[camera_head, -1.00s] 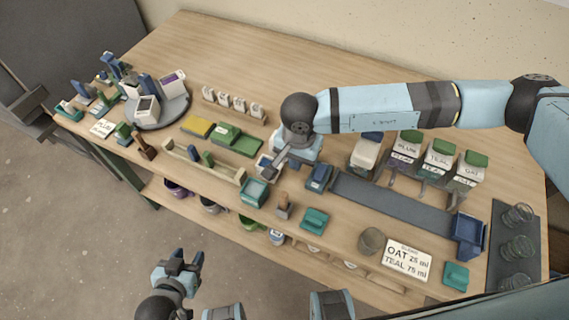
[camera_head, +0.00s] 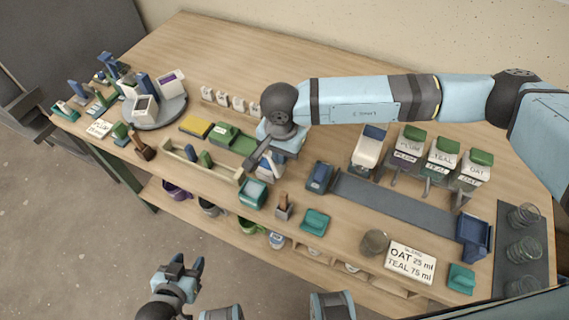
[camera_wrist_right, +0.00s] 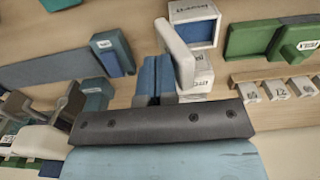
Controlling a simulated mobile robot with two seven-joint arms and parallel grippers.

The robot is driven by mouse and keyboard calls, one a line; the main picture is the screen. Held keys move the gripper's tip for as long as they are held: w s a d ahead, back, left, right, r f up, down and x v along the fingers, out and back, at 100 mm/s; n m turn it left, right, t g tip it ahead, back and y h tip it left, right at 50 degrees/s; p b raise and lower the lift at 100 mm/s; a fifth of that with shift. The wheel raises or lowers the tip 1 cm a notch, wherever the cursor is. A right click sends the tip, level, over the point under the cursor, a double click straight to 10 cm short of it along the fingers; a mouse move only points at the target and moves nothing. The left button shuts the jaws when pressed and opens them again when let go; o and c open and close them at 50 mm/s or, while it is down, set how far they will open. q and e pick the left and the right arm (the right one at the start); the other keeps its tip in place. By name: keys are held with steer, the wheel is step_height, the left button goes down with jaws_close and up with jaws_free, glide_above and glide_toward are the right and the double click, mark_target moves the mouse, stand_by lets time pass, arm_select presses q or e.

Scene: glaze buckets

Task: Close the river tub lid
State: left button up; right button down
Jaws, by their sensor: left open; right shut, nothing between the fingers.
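A small white tub with a blue inside (camera_wrist_right: 192,22) shows at the top of the right wrist view. Its label is upside down and hard to read; I take it for the river tub. A white lid panel (camera_wrist_right: 176,52) stands tilted up at its side. My right gripper (camera_wrist_right: 155,68) is shut and empty, its blue fingertips close beside the lid; I cannot tell if they touch. In the head view my right gripper (camera_head: 252,162) partly hides the tub and the lid (camera_head: 272,164). My left gripper (camera_head: 184,264) is open and empty, in front of the table.
A round turntable (camera_head: 160,118) with white tubs stands at the left. A teal box (camera_head: 252,194) and a wooden rack (camera_head: 186,164) are near the right gripper. Green blocks (camera_head: 234,138) lie behind it. A grey strip (camera_head: 400,205) runs to the right.

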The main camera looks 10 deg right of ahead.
steer(key=shift+w+a+f, duration=0.15)
steer(key=shift+w+a, duration=0.2)
steer(key=shift+a, duration=0.05)
steer(key=shift+w+a+b, duration=0.55)
steer(key=shift+a+b, duration=0.25)
steer(key=shift+r, duration=0.2)
steer(key=shift+s+d+r+p, duration=0.15)
steer(key=shift+r+p, duration=0.25)
steer(key=shift+r, duration=0.75)
steer(key=shift+s+d+r+p, duration=0.15)
steer(key=shift+r+p, duration=0.2)
steer(key=shift+r, duration=0.85)
steer(key=shift+s+d+r+p, duration=0.15)
steer(key=shift+r+p, duration=0.25)
steer(key=shift+r, duration=0.75)
steer(key=shift+w, duration=0.1)
